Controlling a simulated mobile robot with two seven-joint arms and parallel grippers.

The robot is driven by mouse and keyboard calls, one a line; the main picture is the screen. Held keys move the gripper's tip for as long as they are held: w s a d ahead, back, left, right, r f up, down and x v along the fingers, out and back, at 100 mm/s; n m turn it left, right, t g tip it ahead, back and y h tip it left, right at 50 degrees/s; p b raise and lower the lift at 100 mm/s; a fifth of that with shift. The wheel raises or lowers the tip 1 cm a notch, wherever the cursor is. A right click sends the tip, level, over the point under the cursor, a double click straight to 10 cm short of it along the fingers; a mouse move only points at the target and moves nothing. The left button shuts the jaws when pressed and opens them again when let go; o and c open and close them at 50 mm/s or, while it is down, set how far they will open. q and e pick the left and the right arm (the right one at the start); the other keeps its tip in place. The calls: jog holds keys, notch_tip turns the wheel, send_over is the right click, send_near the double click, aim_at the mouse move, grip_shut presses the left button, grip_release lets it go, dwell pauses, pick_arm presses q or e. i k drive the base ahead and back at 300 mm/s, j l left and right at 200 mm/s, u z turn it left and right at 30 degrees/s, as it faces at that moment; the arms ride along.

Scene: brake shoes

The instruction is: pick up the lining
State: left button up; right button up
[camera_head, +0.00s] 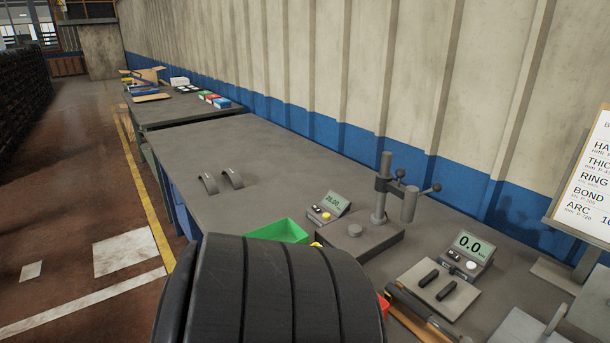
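Two curved grey pieces stand on the grey bench (270,150), left of its middle: a left arc (209,184) and a right arc (233,178). They look like brake linings or shoes; I cannot tell which. They are close together and nothing holds them. Neither of my grippers is in view. A large dark ribbed form fills the bottom centre and hides the near part of the bench.
A green bin (277,231), a small meter (330,206) and a test stand (381,200) are on the bench. At right are a 0.0 display unit (467,254), a plate with two black bars (437,286) and a sign (590,180). The bench is clear around the arcs.

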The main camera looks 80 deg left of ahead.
aim_at(208, 181)
jog(key=u, duration=1.65)
